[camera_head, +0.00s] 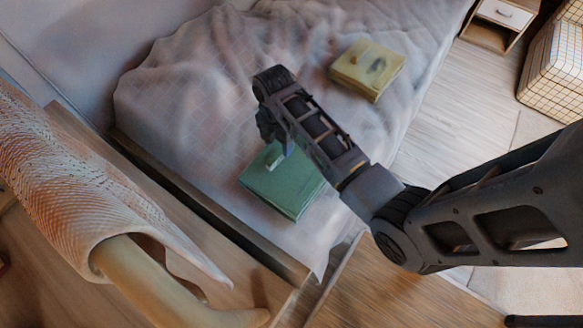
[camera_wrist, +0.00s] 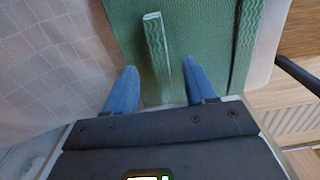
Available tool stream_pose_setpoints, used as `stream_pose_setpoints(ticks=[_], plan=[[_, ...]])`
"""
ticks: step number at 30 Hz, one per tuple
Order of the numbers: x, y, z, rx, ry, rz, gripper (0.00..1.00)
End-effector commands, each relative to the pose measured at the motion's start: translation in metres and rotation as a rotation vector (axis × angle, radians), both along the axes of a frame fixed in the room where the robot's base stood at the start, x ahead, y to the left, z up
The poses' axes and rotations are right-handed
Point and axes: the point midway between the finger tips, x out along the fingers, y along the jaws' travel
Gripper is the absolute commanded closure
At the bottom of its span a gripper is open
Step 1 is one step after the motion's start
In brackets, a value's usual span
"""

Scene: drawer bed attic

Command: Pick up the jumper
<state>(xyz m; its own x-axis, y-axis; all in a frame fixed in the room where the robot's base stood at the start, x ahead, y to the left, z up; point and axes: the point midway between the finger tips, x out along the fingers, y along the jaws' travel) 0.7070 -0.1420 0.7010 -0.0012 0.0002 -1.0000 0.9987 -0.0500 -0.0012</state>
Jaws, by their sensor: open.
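Two folded cloth items lie on the bed, and I cannot tell for certain which is the jumper. The green folded one (camera_head: 291,196) lies near the bed's front edge and fills the top of the wrist view (camera_wrist: 213,38). A narrow upright ridge (camera_wrist: 155,48) of green cloth stands up from it. My gripper (camera_head: 273,152) is right over the green item and partly hides it. In the wrist view, its blue fingers (camera_wrist: 159,72) are open, one on each side of the ridge, apart from it. The yellow folded one (camera_head: 362,70), with a dark patch, lies farther back.
The rumpled pale bedding (camera_head: 190,95) surrounds both items. A wooden bed rail (camera_head: 215,215) runs along the left front. Floor between is clear.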

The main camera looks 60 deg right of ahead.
Motion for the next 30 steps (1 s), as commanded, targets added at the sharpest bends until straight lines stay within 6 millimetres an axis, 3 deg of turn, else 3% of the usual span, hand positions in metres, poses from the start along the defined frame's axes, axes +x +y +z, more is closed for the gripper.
stream_pose_setpoints(ticks=[9, 18, 30], plan=[[-0.001, -0.001, -0.041, 0.000, 0.001, 0.000, 0.45], [-0.001, -0.001, -0.044, 0.000, -0.001, -0.001, 0.46], [-0.001, -0.001, -0.044, 0.000, -0.001, -0.001, 0.84]])
